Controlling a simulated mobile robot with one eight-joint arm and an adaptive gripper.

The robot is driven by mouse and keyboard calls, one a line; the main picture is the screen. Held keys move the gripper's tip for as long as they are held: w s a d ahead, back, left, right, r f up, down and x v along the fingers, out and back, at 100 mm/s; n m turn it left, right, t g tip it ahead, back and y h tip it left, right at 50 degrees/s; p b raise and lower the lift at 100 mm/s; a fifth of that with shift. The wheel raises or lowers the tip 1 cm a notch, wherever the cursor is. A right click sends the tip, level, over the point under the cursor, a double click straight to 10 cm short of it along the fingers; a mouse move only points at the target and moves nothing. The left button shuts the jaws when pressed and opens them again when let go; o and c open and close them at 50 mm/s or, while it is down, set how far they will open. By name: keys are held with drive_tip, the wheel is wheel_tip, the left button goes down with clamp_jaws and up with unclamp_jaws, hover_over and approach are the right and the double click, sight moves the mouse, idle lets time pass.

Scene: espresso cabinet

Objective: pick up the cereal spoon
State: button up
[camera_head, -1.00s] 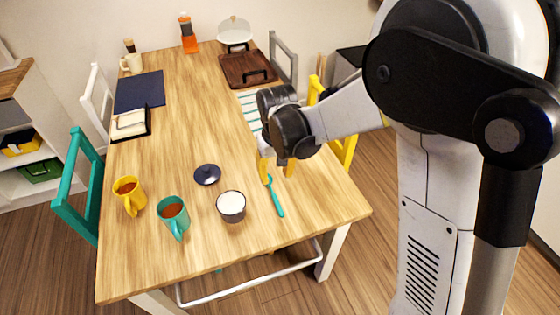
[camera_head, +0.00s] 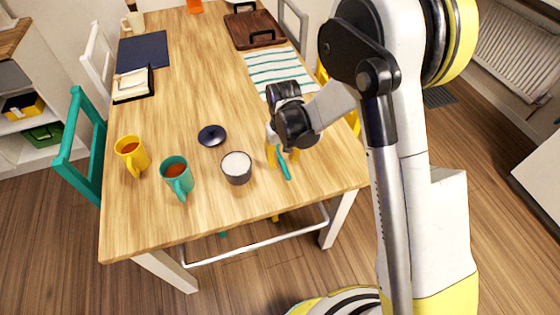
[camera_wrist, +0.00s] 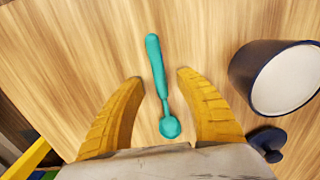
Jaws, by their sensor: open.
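The cereal spoon is teal and lies on the wooden table (camera_head: 190,90). In the wrist view the spoon (camera_wrist: 157,75) has its handle pointing up and its bowl at the bottom, between my two yellow fingers. My gripper (camera_wrist: 160,85) is open around the spoon, with a gap on each side of it. In the head view my gripper (camera_head: 282,158) is above the table near its front right, and it hides part of the spoon (camera_head: 284,169). I cannot tell how high the fingertips are above the table.
A dark cup with white contents (camera_head: 236,169) stands just left of my gripper. Farther left are a dark lid (camera_head: 212,135), a teal mug (camera_head: 176,177) and a yellow mug (camera_head: 131,154). A striped cloth (camera_head: 275,70) and brown tray (camera_head: 254,30) lie behind.

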drive_tip(key=shift+f, duration=0.6)
drive_tip(key=shift+r, duration=0.1)
clamp_jaws()
drive_tip(key=shift+r+p, duration=0.35)
drive_tip(key=shift+r, duration=0.25)
drive_tip(key=r+p, duration=0.1)
drive_tip(key=r, duration=0.1)
drive_tip(key=d+r+p, duration=0.1)
drive_tip(key=r, duration=0.1)
drive_tip(key=shift+s, duration=0.1)
drive_tip(key=s+d+r+p, duration=0.1)
drive_tip(key=d+r+p, duration=0.2)
drive_tip(key=d, duration=0.7)
wheel_tip(320, 180, up, 3)
drive_tip(key=shift+s+d+f, duration=0.1)
drive_tip(key=shift+s+d, duration=0.15)
drive_tip(key=shift+s, duration=0.15)
